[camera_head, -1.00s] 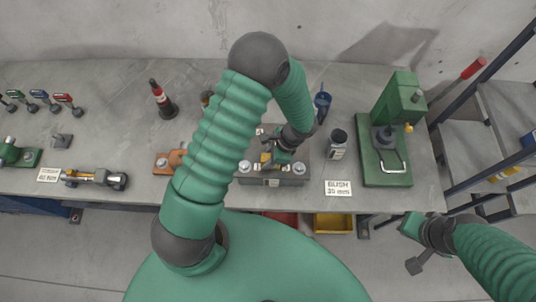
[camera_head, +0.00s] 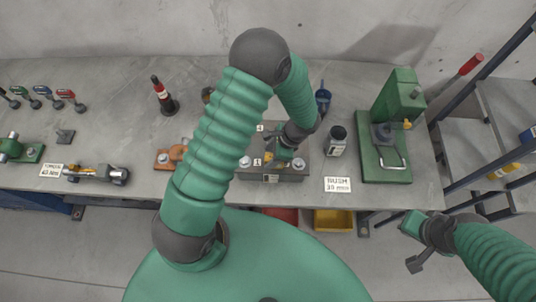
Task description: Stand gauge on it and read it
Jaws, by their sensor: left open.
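My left gripper (camera_head: 278,158) is open, low over a dark grey fixture block (camera_head: 285,175) at the front middle of the bench. The block has round silver posts (camera_head: 298,163) at its front corners and small number labels. A small yellow part (camera_head: 268,157) shows beside the fingers; whether they touch it I cannot tell. No gauge is clearly recognisable. My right gripper (camera_head: 418,242) hangs in front of the bench at the right, away from the block; its jaw opening is unclear.
A green press (camera_head: 395,150) stands right of the block, with a dark cup (camera_head: 337,141) and a BUSH card (camera_head: 338,185) between. A red-black bottle (camera_head: 164,97) stands behind left. A torque card (camera_head: 51,171) and metal tool (camera_head: 97,174) lie left. Shelves (camera_head: 500,115) are far right.

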